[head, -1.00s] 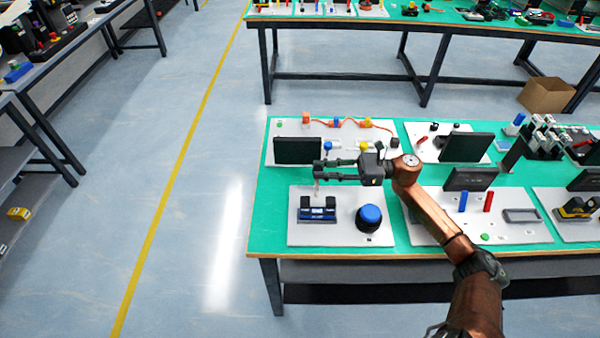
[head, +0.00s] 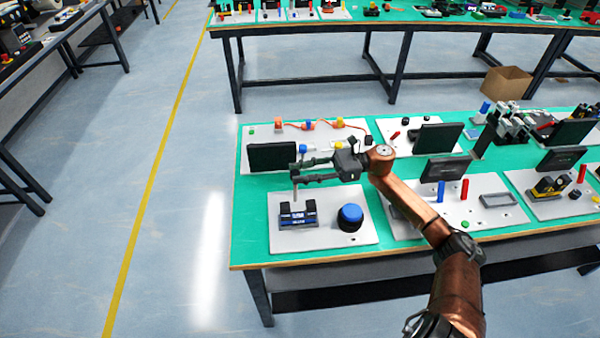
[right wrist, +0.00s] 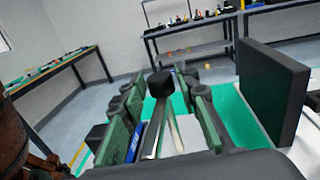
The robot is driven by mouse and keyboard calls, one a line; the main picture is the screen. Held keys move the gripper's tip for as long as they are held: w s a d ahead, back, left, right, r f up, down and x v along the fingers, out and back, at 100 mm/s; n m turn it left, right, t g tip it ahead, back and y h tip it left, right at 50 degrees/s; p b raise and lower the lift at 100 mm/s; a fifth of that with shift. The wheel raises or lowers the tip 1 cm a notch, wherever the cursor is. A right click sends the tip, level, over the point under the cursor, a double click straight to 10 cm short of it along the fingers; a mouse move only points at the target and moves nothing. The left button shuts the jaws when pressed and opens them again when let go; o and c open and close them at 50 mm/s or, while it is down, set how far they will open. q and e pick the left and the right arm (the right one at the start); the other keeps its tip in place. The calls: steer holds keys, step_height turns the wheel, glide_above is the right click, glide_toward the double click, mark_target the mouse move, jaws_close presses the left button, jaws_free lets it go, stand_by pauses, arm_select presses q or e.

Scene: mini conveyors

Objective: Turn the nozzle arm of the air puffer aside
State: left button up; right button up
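A white board (head: 335,237) at the table's near left corner carries a dark block with blue marking (head: 298,216) and a round black base with a blue dome (head: 350,215). A thin grey upright rod (head: 295,190) stands at the dark block. Which part is the nozzle arm I cannot tell for sure. My right gripper (head: 298,171) is level above the block, fingers pointing left, tips near the rod's top. In the right wrist view the fingers are apart, with a dark-capped rod (right wrist: 160,84) between them; contact is not clear. My left gripper is not in view.
A black panel (head: 272,157) stands behind my right gripper. Other white boards with devices fill the green table (head: 252,238) to the right, including blue and red posts (head: 441,192). Open floor (head: 170,200) lies left of the table.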

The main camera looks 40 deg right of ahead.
steer(key=shift+o, duration=1.1)
steer(key=v, duration=1.2)
